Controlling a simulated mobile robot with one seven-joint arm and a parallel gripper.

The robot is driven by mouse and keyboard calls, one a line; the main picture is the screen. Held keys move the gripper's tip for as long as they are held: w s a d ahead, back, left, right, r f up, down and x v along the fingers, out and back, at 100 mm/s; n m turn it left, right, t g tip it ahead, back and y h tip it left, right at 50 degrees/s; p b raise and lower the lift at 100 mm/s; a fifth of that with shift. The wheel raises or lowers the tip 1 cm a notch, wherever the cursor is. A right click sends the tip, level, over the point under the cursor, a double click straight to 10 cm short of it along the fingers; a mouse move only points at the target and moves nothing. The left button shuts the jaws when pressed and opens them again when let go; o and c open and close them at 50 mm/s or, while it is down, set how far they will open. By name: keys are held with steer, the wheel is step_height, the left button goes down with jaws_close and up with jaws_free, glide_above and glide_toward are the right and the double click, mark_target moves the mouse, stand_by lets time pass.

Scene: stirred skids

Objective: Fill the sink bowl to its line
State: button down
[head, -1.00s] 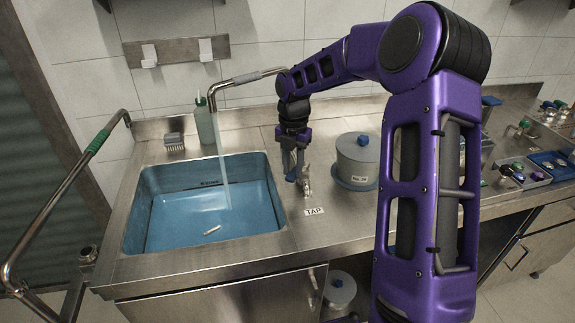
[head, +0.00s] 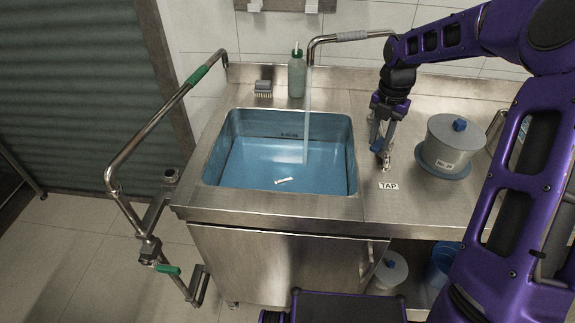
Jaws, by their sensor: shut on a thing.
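The sink bowl (head: 213,168) is a blue-lined basin set in the steel counter. Water (head: 250,165) stands in it, and a small white object (head: 284,181) lies in or on the water. A dark mark (head: 290,136) shows on the far inner wall, above the water. A stream of water (head: 306,120) falls from the spout (head: 345,37) into the bowl. My gripper (head: 380,150) points down at the counter right of the bowl, shut on the tap handle (head: 388,160) behind the label "TAP" (head: 388,186). The fingers partly hide the handle.
A lidded grey pot (head: 452,140) stands on the counter close right of my gripper. A green bottle (head: 297,76) and a brush (head: 263,88) stand behind the bowl. A steel rail with green grips (head: 150,130) stands at the left.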

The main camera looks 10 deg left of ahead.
steer(key=shift+a, duration=0.15)
steer(key=w+a+m, duration=0.3)
steer(key=w+m, duration=0.3)
steer(key=m, duration=0.6)
steer(key=shift+w+r+m, duration=0.2)
steer(key=shift+w+m, duration=0.15)
steer(key=shift+m, duration=0.05)
steer(key=c, duration=0.6)
jaws_free()
steer(key=shift+w+a+f, duration=0.1)
steer(key=shift+w+a, duration=0.05)
steer(key=shift+c, duration=0.2)
steer(key=o, duration=0.5)
steer(key=shift+f, duration=0.1)
steer(key=shift+r, duration=4)
